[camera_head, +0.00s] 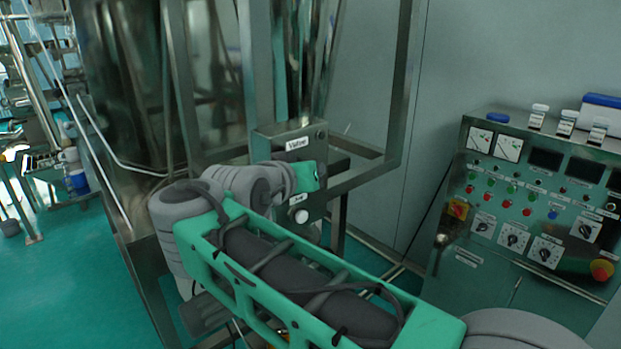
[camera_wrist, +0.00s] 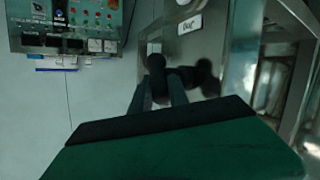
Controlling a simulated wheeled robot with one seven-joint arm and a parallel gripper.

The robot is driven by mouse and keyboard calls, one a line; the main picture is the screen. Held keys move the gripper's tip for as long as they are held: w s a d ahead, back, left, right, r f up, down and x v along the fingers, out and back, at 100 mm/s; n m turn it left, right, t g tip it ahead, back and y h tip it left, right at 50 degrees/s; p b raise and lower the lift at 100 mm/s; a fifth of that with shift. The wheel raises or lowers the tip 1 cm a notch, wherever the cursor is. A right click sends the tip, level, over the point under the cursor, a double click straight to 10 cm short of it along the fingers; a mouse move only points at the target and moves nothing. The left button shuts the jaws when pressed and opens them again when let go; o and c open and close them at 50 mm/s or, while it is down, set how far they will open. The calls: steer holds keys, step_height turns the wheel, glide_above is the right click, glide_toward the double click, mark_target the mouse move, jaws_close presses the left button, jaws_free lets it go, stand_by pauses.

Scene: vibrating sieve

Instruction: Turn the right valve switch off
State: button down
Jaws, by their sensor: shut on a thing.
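The steel valve box (camera_head: 262,147) stands in the middle of the head view, with a "Valve" label (camera_head: 297,143) on its front. My gripper reaches this box from the front; in the head view its fingertips are hidden behind my green hand. In the wrist view my gripper (camera_wrist: 160,88) has its two fingers closed around a dark switch knob (camera_wrist: 156,64) on the shiny panel. A second dark round shape (camera_wrist: 205,76) shows just beside it; I cannot tell whether it is another knob or a reflection. The switch's exact turn is unclear.
Steel frame posts (camera_head: 400,90) rise around the box. A control console (camera_head: 510,190) with gauges, knobs and bottles stands at the right. Green floor (camera_head: 75,290) is open at the left.

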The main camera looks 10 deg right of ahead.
stand_by(0.4)
steer(key=c, duration=1.3)
jaws_free()
